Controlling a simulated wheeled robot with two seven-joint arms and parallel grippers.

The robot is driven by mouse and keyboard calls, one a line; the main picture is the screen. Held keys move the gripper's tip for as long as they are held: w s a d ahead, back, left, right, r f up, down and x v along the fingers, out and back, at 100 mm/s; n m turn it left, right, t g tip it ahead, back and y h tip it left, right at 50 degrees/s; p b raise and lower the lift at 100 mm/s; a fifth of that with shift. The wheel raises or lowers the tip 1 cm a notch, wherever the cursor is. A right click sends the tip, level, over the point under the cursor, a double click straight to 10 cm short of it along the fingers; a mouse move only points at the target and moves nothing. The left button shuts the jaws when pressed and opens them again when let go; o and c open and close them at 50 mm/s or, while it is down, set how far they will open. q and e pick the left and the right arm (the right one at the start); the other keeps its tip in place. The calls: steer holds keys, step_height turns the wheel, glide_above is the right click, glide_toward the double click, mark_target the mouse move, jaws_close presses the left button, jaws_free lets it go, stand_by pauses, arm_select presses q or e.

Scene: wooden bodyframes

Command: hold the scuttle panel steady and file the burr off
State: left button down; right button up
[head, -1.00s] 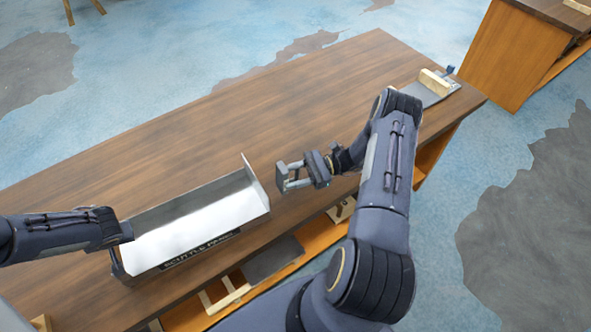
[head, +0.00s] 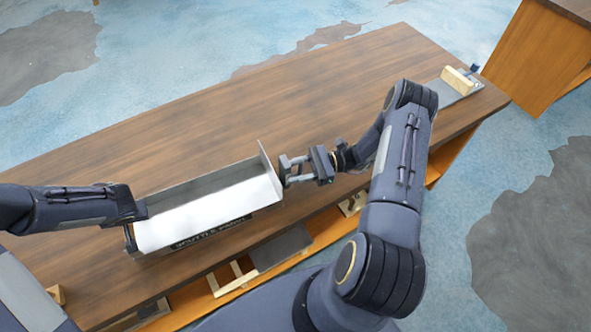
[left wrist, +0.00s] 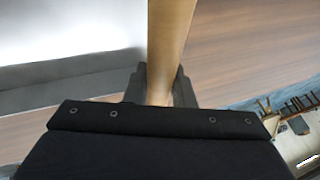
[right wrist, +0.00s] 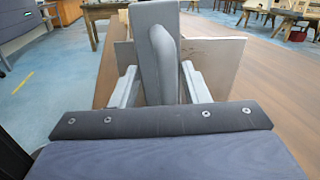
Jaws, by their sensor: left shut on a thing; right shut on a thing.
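The scuttle panel (head: 205,205) is a pale metal tray with raised ends and a dark label on its front face. It lies on the near side of the wooden bench. My left gripper (head: 133,222) is shut at its left end; the left wrist view shows a tan upright strip (left wrist: 170,45) between the fingers, beside the pale panel (left wrist: 70,40). My right gripper (head: 288,172) is shut on a grey block-like tool (right wrist: 155,55), seemingly the file, close by the panel's right end (right wrist: 222,65). I cannot tell whether they touch. The burr is not clearly seen.
The wooden bench top (head: 330,95) is clear behind the panel. A grey plate with a wooden block (head: 458,80) lies at its far right end. Wooden and grey pieces sit on the shelf (head: 265,262) below. Another wooden bench (head: 540,60) stands beyond.

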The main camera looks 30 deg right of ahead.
steer(key=shift+x, duration=0.95)
steer(key=shift+w+d, duration=0.15)
steer(key=shift+w, duration=1.8)
steer(key=shift+w+d, duration=0.1)
steer(key=shift+w, duration=1.85)
steer(key=shift+s+a, duration=0.15)
steer(key=shift+s, duration=1.85)
steer(key=shift+s+a, duration=0.2)
steer(key=shift+s, duration=1.85)
steer(key=shift+d, duration=0.1)
steer(key=shift+w+v, duration=0.2)
steer(key=shift+v, duration=0.8)
steer(key=shift+w+v, duration=0.15)
steer(key=shift+v, duration=0.85)
steer(key=shift+w+v, duration=0.2)
steer(key=shift+v, duration=0.8)
steer(key=shift+d+r, duration=0.1)
steer(key=shift+d, duration=0.1)
